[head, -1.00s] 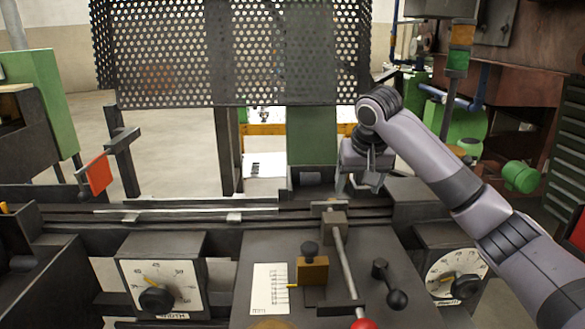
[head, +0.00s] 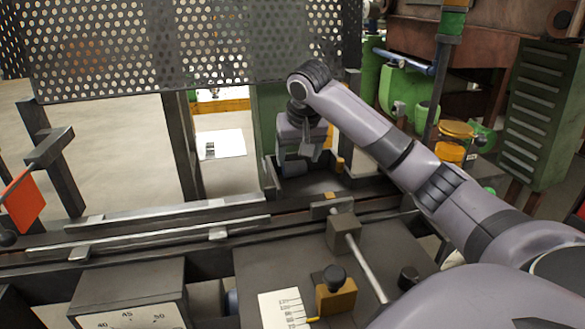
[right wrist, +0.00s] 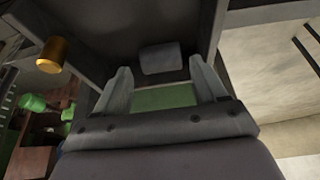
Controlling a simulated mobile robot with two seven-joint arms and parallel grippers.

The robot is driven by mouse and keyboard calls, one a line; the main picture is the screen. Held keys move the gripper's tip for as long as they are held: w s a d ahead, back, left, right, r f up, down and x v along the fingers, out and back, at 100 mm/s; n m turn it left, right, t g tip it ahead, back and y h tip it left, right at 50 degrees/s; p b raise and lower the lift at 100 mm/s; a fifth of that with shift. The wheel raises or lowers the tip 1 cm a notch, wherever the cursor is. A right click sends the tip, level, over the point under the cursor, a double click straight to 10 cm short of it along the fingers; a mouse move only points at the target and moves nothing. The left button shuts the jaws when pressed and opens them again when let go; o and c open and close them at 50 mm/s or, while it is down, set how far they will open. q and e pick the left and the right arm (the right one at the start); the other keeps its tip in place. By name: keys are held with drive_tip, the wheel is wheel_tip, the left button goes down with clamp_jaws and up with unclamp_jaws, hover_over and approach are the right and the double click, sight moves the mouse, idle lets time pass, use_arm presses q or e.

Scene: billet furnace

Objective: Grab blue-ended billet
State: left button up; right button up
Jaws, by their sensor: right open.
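I cannot make out a blue-ended billet in either view. My right gripper (head: 298,160) is behind the long dark rails, pointing down beside the green upright. In the right wrist view its two fingers (right wrist: 163,78) are spread apart with nothing gripped between them. A plain grey block (right wrist: 160,58) shows just beyond and between the fingertips; no blue shows on it, and I cannot tell what it is. My left gripper is not in view.
A perforated dark guard (head: 190,45) hangs behind the rails (head: 150,225). In front stand a lever block (head: 343,232), a brass block with a black knob (head: 336,297) and a dial box (head: 130,295). A brass cylinder (right wrist: 52,55) lies left of the fingers.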

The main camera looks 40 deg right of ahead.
sight(296, 167)
drive_tip(key=x, duration=0.4)
drive_tip(key=shift+f, duration=0.1)
drive_tip(key=c, duration=1.3)
wheel_tip(296, 167, up, 20)
drive_tip(key=shift+r, duration=0.1)
